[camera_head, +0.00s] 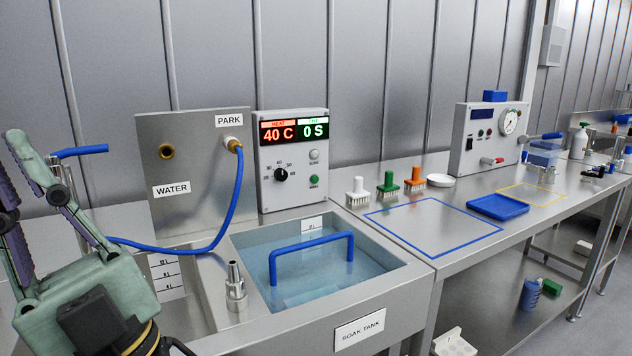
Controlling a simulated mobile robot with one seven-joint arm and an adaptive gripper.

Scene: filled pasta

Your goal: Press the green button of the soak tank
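The soak tank (390,318) is a steel basin of clear water, with a blue handle (311,239) standing over the water. Behind it stands a light grey control box (293,200). Its display (294,131) reads 40 C and 0 S. The small round green button (314,180) is at the lower right of the box face, below a pale grey button (314,155) and right of a black dial (281,174). My gripper (22,162) is at the far left, fingers up. A gap shows between the fingers, with nothing in it. It is well away from the button.
A steel panel (195,205) marked WATER and PARK stands left of the box, with a blue hose (236,195). A metal nozzle (235,285) stands left of the tank. Several brushes (388,183) and a blue tray (497,207) are right. The box front is unobstructed.

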